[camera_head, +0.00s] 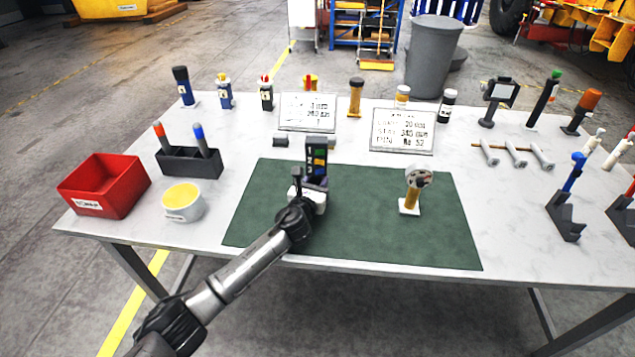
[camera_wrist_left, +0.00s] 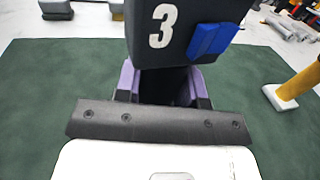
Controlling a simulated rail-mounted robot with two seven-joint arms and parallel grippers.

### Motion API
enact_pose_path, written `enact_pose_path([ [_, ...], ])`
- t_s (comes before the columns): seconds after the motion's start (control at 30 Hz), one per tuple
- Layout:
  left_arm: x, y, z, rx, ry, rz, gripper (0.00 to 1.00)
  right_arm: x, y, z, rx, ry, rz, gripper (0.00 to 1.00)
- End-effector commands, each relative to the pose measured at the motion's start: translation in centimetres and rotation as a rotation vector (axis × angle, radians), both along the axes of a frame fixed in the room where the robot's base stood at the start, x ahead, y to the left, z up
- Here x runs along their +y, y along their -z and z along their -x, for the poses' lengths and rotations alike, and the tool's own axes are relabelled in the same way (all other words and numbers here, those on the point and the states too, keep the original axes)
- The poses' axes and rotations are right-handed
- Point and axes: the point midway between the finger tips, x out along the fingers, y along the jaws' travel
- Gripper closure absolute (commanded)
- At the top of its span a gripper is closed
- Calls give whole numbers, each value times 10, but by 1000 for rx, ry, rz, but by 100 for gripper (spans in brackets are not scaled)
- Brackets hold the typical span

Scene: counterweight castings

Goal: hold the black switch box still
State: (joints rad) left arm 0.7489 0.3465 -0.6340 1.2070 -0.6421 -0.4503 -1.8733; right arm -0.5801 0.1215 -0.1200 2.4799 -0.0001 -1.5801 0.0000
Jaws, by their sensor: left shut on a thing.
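The black switch box (camera_head: 316,154) stands upright on the green mat (camera_head: 262,205), with coloured switches in green, yellow and blue on its face. In the left wrist view the black switch box (camera_wrist_left: 178,35) fills the top middle, with a white 3 and a blue switch; its upper part is cut off. My left gripper (camera_head: 312,183) reaches in from the front and is shut on the lower part of the box. Its fingers with purple pads (camera_wrist_left: 162,85) sit on both sides of the dark lower part. My right gripper is in neither view.
A tan-handled tool (camera_head: 412,196) stands on a white base on the mat's right. A red bin (camera_head: 104,185), a yellow-topped tub (camera_head: 183,202) and a black holder (camera_head: 189,162) are at left. Two sign plates (camera_head: 403,131) stand behind. The mat's front is clear.

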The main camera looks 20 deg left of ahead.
Motion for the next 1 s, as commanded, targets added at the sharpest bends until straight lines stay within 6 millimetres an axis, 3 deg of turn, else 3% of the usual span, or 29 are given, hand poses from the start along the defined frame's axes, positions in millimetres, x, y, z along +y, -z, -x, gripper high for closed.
enact_pose_path([
  [1.0,-1,14,0,-3,1,1,100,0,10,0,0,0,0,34],
])
